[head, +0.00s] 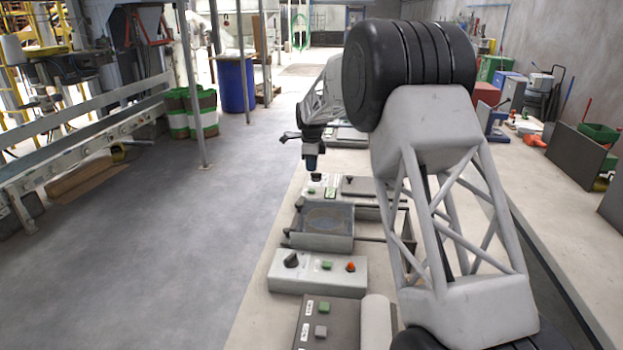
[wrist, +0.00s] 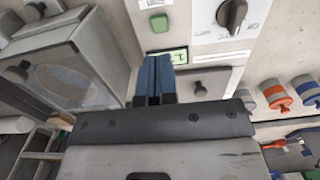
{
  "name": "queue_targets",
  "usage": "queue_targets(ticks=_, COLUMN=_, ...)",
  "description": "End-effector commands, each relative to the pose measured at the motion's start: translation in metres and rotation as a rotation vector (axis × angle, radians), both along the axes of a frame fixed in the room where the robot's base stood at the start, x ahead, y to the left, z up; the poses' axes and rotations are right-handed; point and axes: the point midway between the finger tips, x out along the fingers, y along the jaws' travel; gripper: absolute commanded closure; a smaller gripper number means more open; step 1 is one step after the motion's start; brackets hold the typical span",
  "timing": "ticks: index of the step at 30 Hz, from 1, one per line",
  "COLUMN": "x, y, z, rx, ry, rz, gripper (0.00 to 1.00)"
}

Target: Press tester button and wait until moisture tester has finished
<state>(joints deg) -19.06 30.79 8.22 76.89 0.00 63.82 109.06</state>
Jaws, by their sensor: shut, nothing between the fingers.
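In the head view, my gripper (head: 311,166) points down over a bench-top control unit (head: 327,180) with a black knob and small green marks. I cannot tell for sure that this unit is the moisture tester. In the wrist view, my gripper's blue fingers (wrist: 154,82) are shut together and empty. Just beyond their tips is a small display with a green glow (wrist: 178,56); its text is too small to read. A green button (wrist: 159,23) sits above the display on the pale panel, and a black rotary knob (wrist: 232,13) is to its right. The fingers appear apart from the button.
A grey box with a clear window (wrist: 75,75) stands left of the fingers. A drawer-like front with a dark knob (wrist: 200,89) is at right. In the head view, another panel (head: 318,273) with green and red buttons lies nearer on the bench.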

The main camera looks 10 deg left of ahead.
Motion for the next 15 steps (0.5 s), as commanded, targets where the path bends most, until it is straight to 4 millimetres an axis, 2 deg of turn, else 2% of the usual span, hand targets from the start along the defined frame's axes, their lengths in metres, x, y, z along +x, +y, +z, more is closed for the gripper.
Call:
queue_targets(ticks=6, x=0.001, y=0.0, z=0.033, rx=0.001, ry=-0.003, rz=0.0, gripper=1.0)
queue_targets(ticks=15, x=0.0, y=0.0, z=0.049, rx=0.001, ry=-0.002, rz=0.0, gripper=1.0)
